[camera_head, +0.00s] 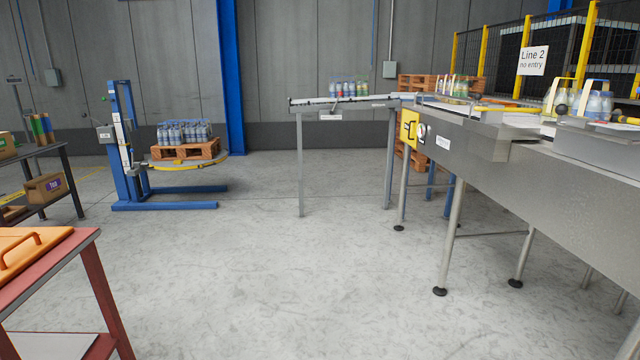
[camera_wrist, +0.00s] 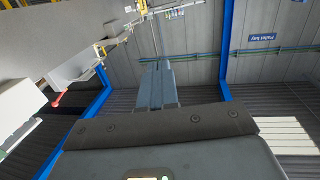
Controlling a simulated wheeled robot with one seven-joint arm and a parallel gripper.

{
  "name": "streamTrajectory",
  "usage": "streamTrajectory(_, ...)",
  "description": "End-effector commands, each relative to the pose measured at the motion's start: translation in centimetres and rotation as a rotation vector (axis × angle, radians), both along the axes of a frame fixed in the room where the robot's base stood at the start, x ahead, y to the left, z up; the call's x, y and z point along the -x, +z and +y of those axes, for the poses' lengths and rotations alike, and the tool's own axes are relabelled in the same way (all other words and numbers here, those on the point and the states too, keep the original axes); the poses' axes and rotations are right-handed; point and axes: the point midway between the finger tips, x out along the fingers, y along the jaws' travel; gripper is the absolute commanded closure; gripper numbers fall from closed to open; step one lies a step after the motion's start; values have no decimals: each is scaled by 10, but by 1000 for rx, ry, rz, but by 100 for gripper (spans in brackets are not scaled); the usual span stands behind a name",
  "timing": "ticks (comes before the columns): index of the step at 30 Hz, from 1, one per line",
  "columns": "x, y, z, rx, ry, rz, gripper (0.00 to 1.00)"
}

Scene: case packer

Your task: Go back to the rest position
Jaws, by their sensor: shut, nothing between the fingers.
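My gripper (camera_wrist: 158,66) shows in the wrist view, its grey fingers together beyond the dark gripper body, with nothing seen between them. The wrist view looks across to the grey wall, and the picture is turned at an angle. My gripper and arm do not show in the head view. No object is seen touching the fingers.
A steel conveyor machine (camera_head: 540,165) stands at right, with a bottle-carrying conveyor (camera_head: 345,104) behind. A red table (camera_head: 50,262) with an orange lid is at front left. A blue lift (camera_head: 125,150) holds a loaded pallet (camera_head: 185,149). The middle floor (camera_head: 250,270) is clear.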

Motion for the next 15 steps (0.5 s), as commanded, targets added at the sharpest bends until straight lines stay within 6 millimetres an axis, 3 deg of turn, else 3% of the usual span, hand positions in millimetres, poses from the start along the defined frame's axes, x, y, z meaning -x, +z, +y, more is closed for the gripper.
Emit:
streamTrajectory(1, 19, -13, 9, -25, -5, 22, 100)
streamTrajectory(6, 80, -43, 24, -75, -30, 72, 100)
streamTrajectory(15, 193, -67, 32, -80, -20, 158, 100)
